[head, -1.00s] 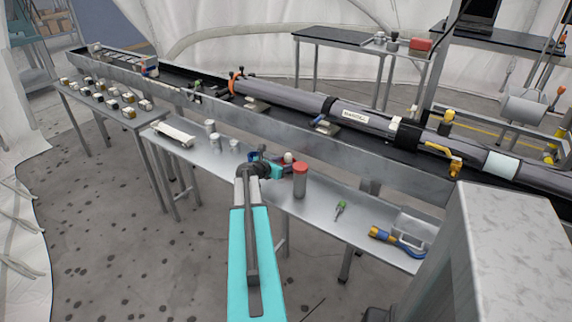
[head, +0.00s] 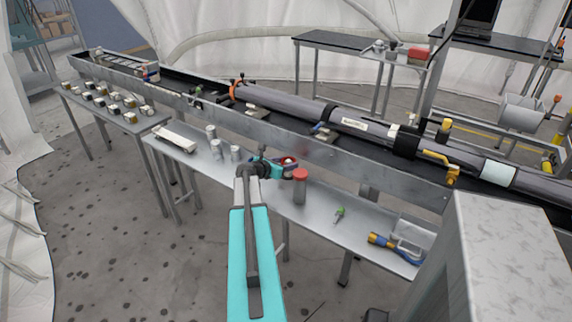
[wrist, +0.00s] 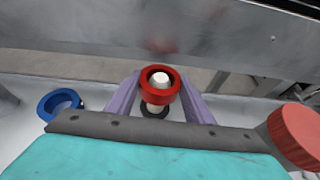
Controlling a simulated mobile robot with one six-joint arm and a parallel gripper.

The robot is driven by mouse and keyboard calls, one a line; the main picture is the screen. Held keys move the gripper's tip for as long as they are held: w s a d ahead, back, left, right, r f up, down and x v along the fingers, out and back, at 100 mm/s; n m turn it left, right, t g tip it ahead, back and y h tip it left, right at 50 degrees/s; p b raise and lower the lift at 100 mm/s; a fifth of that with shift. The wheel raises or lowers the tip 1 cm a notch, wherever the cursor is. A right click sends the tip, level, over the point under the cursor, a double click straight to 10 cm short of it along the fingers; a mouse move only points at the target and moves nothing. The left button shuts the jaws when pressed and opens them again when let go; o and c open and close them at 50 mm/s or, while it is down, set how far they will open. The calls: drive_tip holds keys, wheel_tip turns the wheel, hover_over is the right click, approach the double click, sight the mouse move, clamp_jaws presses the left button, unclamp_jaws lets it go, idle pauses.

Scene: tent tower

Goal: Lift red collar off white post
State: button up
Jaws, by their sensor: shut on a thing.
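The red collar (wrist: 159,96) sits between the two purple fingers of my gripper (wrist: 160,103), which is shut on it. The white post (wrist: 162,76) shows through the collar's opening, and part of it shows below the collar. The collar is raised above the post's dark base; I cannot tell whether it still surrounds the post's top. In the head view the collar (head: 289,161) is small beside my gripper (head: 284,169), which reaches over the metal bench from the front.
A grey cylinder with a red top (head: 300,188) stands close right of my gripper. A blue ring (wrist: 59,104) lies to the left in the wrist view. Several pale cylinders (head: 216,149) stand further left. A trough wall (head: 330,158) runs behind the bench.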

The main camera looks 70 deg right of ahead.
drive_tip(key=shift+r+p, duration=1.75)
drive_tip(key=shift+r, duration=0.6)
